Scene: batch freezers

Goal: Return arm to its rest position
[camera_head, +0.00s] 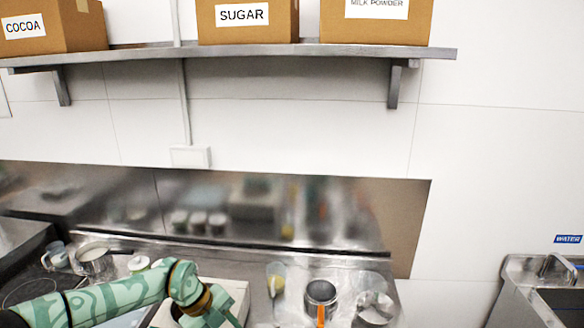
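My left arm (110,300), green with a leaf-like pattern, comes in from the lower left and reaches over the steel counter (250,259). It bends at a joint near the bottom middle and turns down out of the frame. Its gripper is below the bottom edge, so I cannot see its fingers or whether it holds anything. My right arm and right gripper are not in view.
A pale box-like thing (233,290) lies behind the arm. A metal pot (321,292) with an orange handle and other containers stand right of it. A shelf (290,52) with labelled cartons hangs above. A sink (563,303) is far right.

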